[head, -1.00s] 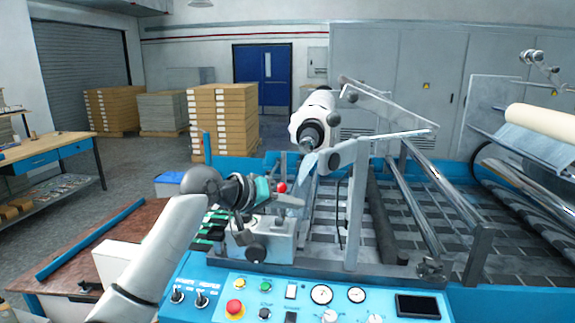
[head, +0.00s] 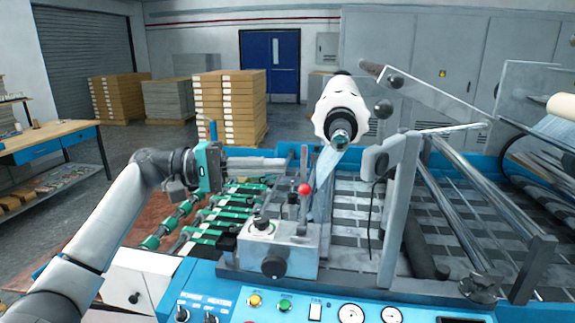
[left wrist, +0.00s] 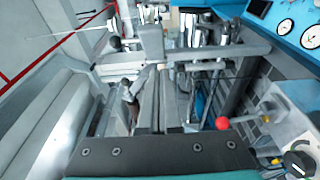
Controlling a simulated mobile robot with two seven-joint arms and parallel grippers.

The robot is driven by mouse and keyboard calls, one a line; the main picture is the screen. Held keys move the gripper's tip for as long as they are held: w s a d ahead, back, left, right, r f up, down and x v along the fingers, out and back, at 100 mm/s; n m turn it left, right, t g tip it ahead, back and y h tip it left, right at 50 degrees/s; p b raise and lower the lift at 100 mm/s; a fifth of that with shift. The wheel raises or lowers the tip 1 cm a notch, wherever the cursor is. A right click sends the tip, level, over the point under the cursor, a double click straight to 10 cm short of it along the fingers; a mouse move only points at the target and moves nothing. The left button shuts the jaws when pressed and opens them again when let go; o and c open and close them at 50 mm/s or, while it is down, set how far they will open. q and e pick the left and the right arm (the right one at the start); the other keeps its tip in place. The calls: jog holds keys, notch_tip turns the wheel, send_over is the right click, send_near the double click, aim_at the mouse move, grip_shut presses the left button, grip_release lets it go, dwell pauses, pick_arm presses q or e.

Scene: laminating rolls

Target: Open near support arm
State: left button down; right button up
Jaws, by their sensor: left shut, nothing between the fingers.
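In the head view my left gripper (head: 284,162) points right, its fingers together and empty. It is left of and beyond the red-knobbed lever (head: 305,188). A grey upright support (head: 399,205) with a bar on top stands to its right, apart from it. I cannot tell for certain which bar is the near support arm. My right gripper is not shown.
A grey control box (head: 275,250) stands below my gripper at the edge of the blue panel (head: 235,300). A bluish film strip (head: 324,172) hangs below the white roll. Open floor is at left.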

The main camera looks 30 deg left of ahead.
aim_at(362, 173)
pick_arm(q)
jog(key=shift+w+d+p, duration=0.45)
jog(key=shift+d+p, duration=0.15)
jog(key=shift+d, duration=1.3)
jog(key=shift+w+d+p, duration=0.45)
jog(key=shift+d+p, duration=0.15)
jog(key=shift+d, duration=1.3)
jog(key=shift+w+d+p, duration=0.45)
jog(key=shift+d+p, duration=0.15)
jog(key=shift+d, duration=1.3)
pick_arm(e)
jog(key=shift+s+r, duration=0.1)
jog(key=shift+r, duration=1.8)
